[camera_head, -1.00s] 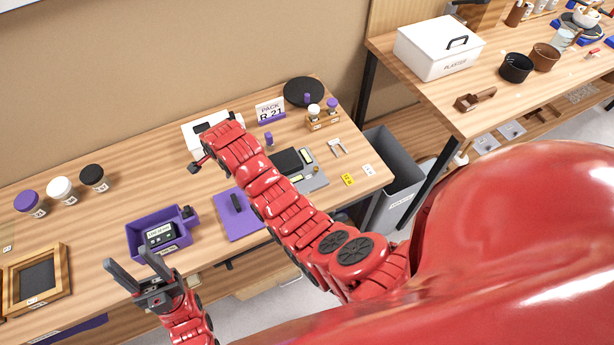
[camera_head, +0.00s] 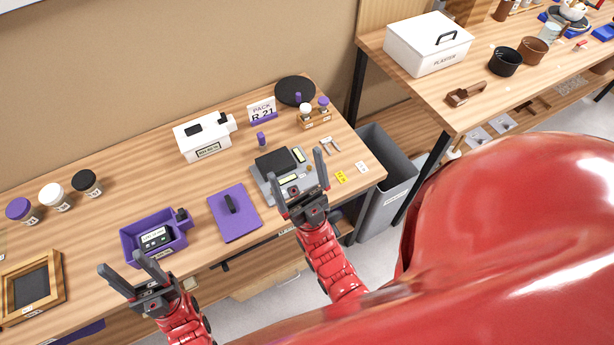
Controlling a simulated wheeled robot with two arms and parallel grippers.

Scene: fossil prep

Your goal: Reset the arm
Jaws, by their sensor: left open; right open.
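My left gripper (camera_head: 134,276) is open and empty, at the front edge of the wooden bench, just in front of the purple tray. My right gripper (camera_head: 299,176) is open and empty, its fingers pointing up in the picture. It overlaps the front of the grey device with a dark top (camera_head: 276,161); I cannot tell whether they touch. Both arms are drawn back in front of the bench.
On the bench (camera_head: 130,190) are a purple tray (camera_head: 133,246), a purple lid with a black handle (camera_head: 246,221), a white machine (camera_head: 190,146), jars (camera_head: 56,197), a wooden frame (camera_head: 57,275) and a black disc (camera_head: 295,90). A grey bin (camera_head: 375,205) stands between the benches.

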